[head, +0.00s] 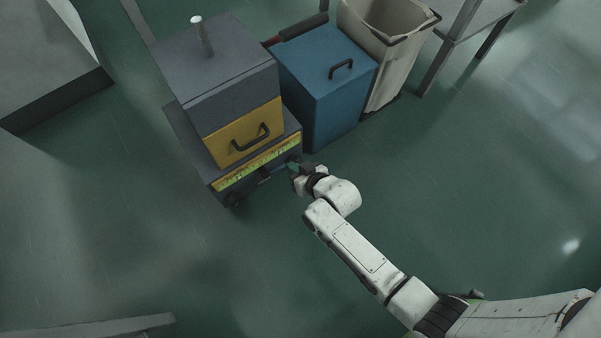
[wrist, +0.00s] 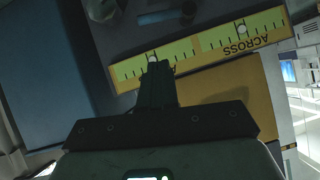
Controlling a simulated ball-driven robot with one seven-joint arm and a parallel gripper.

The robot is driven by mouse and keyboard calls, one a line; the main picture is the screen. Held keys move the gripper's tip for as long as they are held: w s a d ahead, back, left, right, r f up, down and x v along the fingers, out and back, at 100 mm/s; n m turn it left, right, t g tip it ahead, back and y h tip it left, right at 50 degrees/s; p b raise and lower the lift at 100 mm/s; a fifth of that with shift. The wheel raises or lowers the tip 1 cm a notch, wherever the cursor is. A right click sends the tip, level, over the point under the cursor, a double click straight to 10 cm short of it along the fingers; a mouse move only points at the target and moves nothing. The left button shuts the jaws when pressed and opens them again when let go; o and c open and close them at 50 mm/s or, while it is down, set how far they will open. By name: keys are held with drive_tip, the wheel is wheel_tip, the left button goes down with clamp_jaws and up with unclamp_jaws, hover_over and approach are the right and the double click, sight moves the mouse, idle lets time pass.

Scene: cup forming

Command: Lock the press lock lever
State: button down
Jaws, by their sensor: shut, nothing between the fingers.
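The press is a grey boxy machine (head: 215,60) with a yellow front panel (head: 242,132) that carries a black handle (head: 250,137). A grey upright lever with a white tip (head: 202,37) stands on its top. Small dark parts (head: 265,176) sit low on its front, below a yellow-green strip (head: 257,163). I cannot tell which of these is the lock lever. My gripper (head: 293,178) is shut and empty by the lower right front corner. In the wrist view, its fingers (wrist: 157,72) overlap the strip marked "ACROSS" (wrist: 225,40); contact is unclear.
A blue cabinet (head: 325,85) with a black handle stands right of the press. A beige bin (head: 385,45) and a grey table (head: 480,20) stand beyond it. Floor in front of the press is clear. A grey block (head: 45,60) is at upper left.

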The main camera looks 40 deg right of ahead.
sight(276, 169)
drive_tip(key=w+a+f+b, duration=0.1)
drive_tip(key=w+f+b, duration=0.3)
drive_tip(key=f, duration=0.2)
drive_tip(key=shift+w+a+f, duration=0.1)
idle(0.5)
